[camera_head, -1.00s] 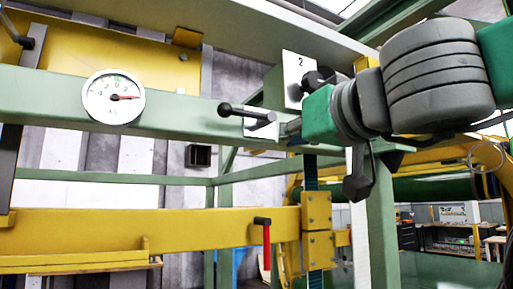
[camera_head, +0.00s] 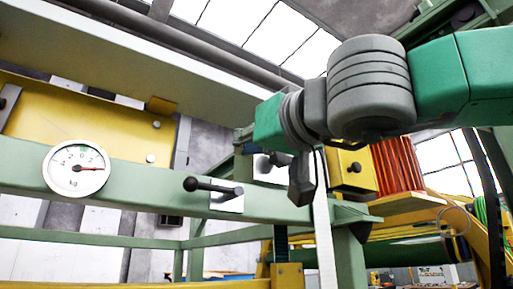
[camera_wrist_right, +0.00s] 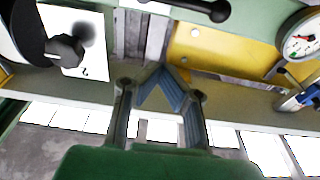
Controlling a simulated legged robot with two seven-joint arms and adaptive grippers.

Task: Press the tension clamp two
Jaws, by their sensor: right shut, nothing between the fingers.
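The clamp-two white plate, marked "2", shows upside down in the right wrist view (camera_wrist_right: 88,60), with a dark knob (camera_wrist_right: 66,50) in front of it. In the head view the plate (camera_head: 266,172) is partly hidden behind my right wrist; a dark knob (camera_head: 279,160) shows there. My right gripper (camera_head: 302,182) is shut and empty, its fingers pointing down beside the plate in the head view. In the wrist view its fingertips (camera_wrist_right: 163,76) meet to the right of the plate, with no visible contact with the knob. My left gripper is out of view.
A black lever on a white plate (camera_head: 226,201) sits on the green beam, left of my gripper. A round gauge (camera_head: 76,169) is further left. A yellow box (camera_head: 352,172) and an orange-red coil (camera_head: 398,166) are behind at right. A white strap (camera_head: 323,225) hangs close by.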

